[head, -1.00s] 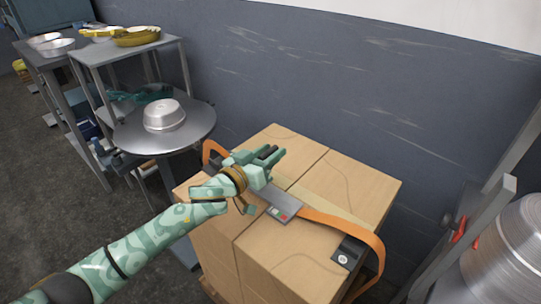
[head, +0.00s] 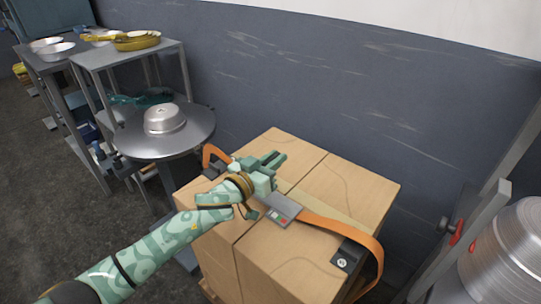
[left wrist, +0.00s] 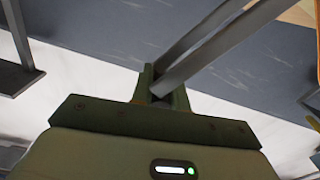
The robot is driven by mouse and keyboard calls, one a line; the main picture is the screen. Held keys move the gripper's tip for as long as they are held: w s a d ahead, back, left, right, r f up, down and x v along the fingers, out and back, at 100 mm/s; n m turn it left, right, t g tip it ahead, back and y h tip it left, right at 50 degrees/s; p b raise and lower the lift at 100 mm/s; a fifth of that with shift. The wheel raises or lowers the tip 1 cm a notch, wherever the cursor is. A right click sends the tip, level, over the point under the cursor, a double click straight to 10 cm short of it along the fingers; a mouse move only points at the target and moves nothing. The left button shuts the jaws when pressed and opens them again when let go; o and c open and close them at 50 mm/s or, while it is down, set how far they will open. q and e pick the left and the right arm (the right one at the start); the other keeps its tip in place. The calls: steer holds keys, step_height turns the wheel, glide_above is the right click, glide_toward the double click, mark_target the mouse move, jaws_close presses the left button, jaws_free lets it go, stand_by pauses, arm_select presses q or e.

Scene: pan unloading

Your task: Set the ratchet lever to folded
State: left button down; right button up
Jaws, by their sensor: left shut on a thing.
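An orange strap (head: 330,228) runs over the top of the cardboard boxes (head: 352,187). A grey ratchet part (head: 281,207) with a small coloured label sits on the strap. My left gripper (head: 277,161) is above the boxes, just behind that part. In the left wrist view its fingers (left wrist: 160,86) are shut around the end of a grey two-bar lever (left wrist: 215,52), which slants to the upper right. In the head view the fingers and hand hide most of the lever, so its angle is hard to tell. My right gripper is out of view.
A dark buckle (head: 346,257) lies at the strap's right part. A round metal table (head: 185,139) with a silver pan (head: 164,118) stands behind left. A shelf (head: 110,56) holds more pans. Stacked metal pans (head: 515,250) stand at the right. A wall is behind the boxes.

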arm_select(q)
steer(key=shift+s+d+f+m+p, duration=0.15)
steer(key=shift+s+d+f+m, duration=0.45)
steer(key=shift+m, duration=0.35)
steer(key=shift+s+d+f+m+p, duration=0.2)
steer(key=shift+s+d+f+m, duration=0.25)
steer(key=shift+d+m, duration=0.45)
steer(key=shift+s+d+f+m+p, duration=0.15)
steer(key=shift+s+d+f+m, duration=0.35)
steer(key=shift+m, duration=0.55)
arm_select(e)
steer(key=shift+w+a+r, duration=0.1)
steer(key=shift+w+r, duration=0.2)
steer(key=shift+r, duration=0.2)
arm_select(q)
steer(key=shift+w+f, duration=0.1)
steer(key=shift+f, duration=0.05)
steer(key=c, duration=1.4)
jaws_free()
steer(key=shift+o, duration=0.2)
